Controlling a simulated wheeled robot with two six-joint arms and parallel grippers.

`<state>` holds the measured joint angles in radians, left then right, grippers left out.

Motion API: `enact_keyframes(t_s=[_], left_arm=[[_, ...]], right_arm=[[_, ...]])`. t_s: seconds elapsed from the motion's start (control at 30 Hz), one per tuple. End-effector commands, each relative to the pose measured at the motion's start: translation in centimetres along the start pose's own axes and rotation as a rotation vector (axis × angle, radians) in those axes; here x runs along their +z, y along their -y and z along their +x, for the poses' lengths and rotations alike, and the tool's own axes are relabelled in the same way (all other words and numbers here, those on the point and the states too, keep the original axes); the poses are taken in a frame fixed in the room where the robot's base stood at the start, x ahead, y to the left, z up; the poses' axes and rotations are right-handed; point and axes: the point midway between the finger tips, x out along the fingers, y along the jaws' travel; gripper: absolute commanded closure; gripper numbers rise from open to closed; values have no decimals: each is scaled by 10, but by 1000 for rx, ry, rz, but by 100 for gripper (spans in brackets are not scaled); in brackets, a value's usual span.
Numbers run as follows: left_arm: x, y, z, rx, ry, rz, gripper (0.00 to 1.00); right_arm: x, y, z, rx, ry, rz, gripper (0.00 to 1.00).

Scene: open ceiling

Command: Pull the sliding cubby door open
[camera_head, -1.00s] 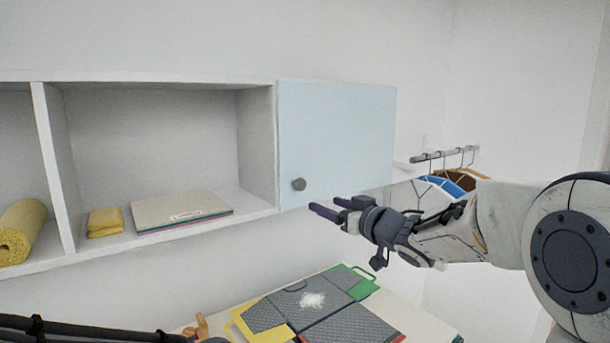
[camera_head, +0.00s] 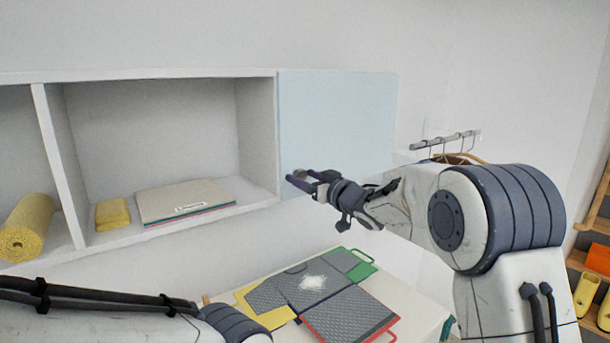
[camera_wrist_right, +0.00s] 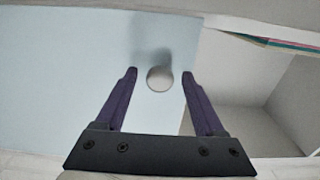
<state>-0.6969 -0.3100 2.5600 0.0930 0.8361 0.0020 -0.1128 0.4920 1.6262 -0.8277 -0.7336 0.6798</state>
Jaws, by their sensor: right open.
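The pale blue sliding cubby door (camera_head: 338,120) covers the right part of the wall cubby in the head view. Its round grey knob (camera_head: 301,174) sits near its lower left corner and is partly hidden by my gripper. My right gripper (camera_head: 303,181) is open at the knob. In the right wrist view the knob (camera_wrist_right: 159,79) lies between the tips of the two open fingers (camera_wrist_right: 158,85), with a gap on each side. Of my left arm only links show at the lower left of the head view; its gripper is not in view.
The open cubby (camera_head: 160,140) left of the door holds folders (camera_head: 185,200) and a folded yellow cloth (camera_head: 112,214). A rolled yellow mat (camera_head: 27,226) lies further left. Below stands a table with flat grey panels (camera_head: 345,315). A hanger rail (camera_head: 445,140) is at right.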

Motion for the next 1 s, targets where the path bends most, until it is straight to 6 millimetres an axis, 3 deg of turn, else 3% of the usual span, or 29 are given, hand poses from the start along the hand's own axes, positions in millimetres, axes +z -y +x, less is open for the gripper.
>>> enact_keyframes(t_s=[0.17,0.23,0.37,1.0], left_arm=[[0,0,0,0,0,0,50],[0,0,0,0,0,0,50],[0,0,0,0,0,0,50],[0,0,0,0,0,0,50]], right_arm=[[0,0,0,0,0,0,29],[0,0,0,0,0,0,48],[0,0,0,0,0,0,98],[0,0,0,0,0,0,100]])
